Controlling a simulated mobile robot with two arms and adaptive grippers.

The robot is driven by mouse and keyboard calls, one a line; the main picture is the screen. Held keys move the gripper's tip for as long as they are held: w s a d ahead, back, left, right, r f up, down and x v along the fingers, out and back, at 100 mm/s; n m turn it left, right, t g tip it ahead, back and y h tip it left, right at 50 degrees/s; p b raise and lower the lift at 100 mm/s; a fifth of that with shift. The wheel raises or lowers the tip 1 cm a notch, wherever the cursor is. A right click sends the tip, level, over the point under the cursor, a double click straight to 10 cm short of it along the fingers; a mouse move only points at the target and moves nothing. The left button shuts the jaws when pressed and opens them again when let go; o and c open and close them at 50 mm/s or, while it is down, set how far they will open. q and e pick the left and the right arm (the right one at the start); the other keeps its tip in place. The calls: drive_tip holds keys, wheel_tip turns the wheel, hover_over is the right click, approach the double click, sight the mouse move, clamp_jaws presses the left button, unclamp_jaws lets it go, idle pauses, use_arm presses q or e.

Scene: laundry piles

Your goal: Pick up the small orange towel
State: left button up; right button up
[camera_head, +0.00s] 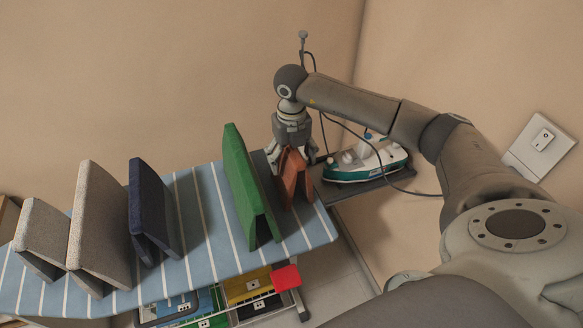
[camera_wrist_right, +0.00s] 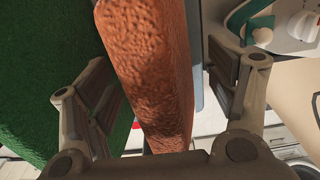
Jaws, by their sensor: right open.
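The small orange towel (camera_head: 291,179) stands folded like a tent at the right end of the striped ironing board. My right gripper (camera_head: 293,160) is above it with its fingers spread. In the right wrist view the orange towel (camera_wrist_right: 150,65) runs between the two open fingers (camera_wrist_right: 165,110), with a gap visible on the right side. The left finger is close to the towel's left side; I cannot tell whether it touches. My left gripper is not in view.
A taller green towel (camera_head: 246,185) stands just left of the orange one. A navy towel (camera_head: 150,210) and beige towels (camera_head: 97,225) stand further left on the ironing board (camera_head: 200,205). An iron (camera_head: 368,160) rests on a stand at the right, near the wall.

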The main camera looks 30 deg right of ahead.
drive_tip(key=c, duration=1.5)
drive_tip(key=shift+r, duration=0.15)
